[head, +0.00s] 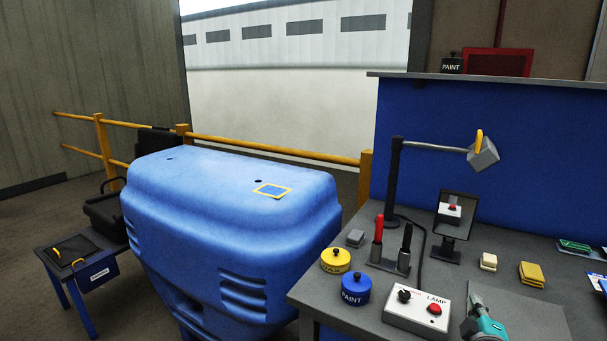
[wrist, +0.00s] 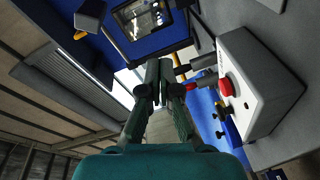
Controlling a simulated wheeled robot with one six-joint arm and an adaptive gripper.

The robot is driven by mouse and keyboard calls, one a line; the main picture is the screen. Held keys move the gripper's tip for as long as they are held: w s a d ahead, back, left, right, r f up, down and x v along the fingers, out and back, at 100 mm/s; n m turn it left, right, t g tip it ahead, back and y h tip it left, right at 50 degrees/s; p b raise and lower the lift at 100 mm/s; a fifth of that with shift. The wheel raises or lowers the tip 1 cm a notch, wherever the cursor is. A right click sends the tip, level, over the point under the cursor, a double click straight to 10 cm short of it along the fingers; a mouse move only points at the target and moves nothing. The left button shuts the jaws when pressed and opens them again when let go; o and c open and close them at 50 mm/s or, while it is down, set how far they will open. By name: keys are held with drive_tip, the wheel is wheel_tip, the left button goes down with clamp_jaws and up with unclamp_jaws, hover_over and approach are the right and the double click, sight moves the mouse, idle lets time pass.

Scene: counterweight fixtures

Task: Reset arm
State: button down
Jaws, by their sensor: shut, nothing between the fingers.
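My gripper (wrist: 160,68) has a teal body and dark fingers that are closed together with nothing between them. In the head view my gripper (head: 474,298) shows at the bottom edge, over the bench just right of the lamp control box (head: 423,312). The rest of my arm is out of view there. In the wrist view the white lamp control box (wrist: 262,95) with its red button stands close to the right of the fingers, apart from them.
The grey bench (head: 380,235) carries a yellow pot (head: 335,262), a blue paint pot (head: 356,290), a holder with red and black handled tools (head: 390,258), a mirror (head: 454,217) and a lamp (head: 484,155). A large blue casing (head: 225,215) stands left of the bench.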

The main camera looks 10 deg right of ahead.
drive_tip(key=s+a+f+m+y, duration=0.4)
drive_tip(key=s+a+f, duration=1.25)
drive_tip(key=s, duration=0.35)
drive_tip(key=s+a+r+m+y, duration=0.1)
drive_tip(key=s+a, duration=0.2)
drive_tip(key=s, duration=0.6)
drive_tip(key=s+a+r+m+y, duration=0.1)
drive_tip(key=s+a+r+m, duration=0.1)
drive_tip(key=s, duration=0.7)
drive_tip(key=s+a+r+m+y, duration=0.1)
drive_tip(key=s+a, duration=0.3)
drive_tip(key=s, duration=0.5)
drive_tip(key=shift+a+r+m+g+y, duration=0.15)
drive_tip(key=shift+a+m+g+y, duration=0.15)
drive_tip(key=shift+m+g, duration=0.1)
